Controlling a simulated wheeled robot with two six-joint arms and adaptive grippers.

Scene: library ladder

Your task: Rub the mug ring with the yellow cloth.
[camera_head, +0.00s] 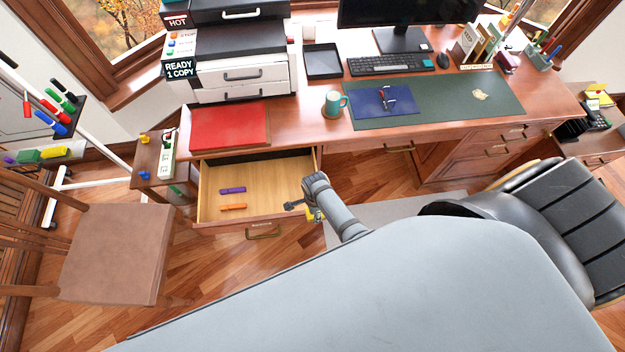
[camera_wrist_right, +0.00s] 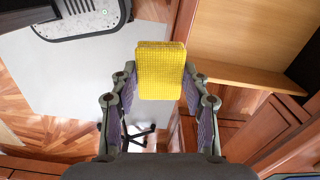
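The yellow cloth (camera_wrist_right: 161,72) is a small textured block-like pad between the fingers of my right gripper (camera_wrist_right: 160,98) in the right wrist view. The fingers press on both its sides. In the head view my right gripper (camera_head: 309,199) is by the right front corner of the open drawer, below the desk front, with a bit of yellow showing under it. A teal mug (camera_head: 333,102) stands on the desk at its front edge. I cannot make out a clear mug ring; a pale mark (camera_head: 480,95) lies on the green desk mat. My left gripper is not in view.
The open drawer (camera_head: 258,187) juts out and holds a purple and an orange marker. A red folder (camera_head: 229,125), a blue notebook (camera_head: 384,101) and a keyboard (camera_head: 387,64) are on the desk. A black chair (camera_head: 540,222) stands at the right. The mat's right part is mostly clear.

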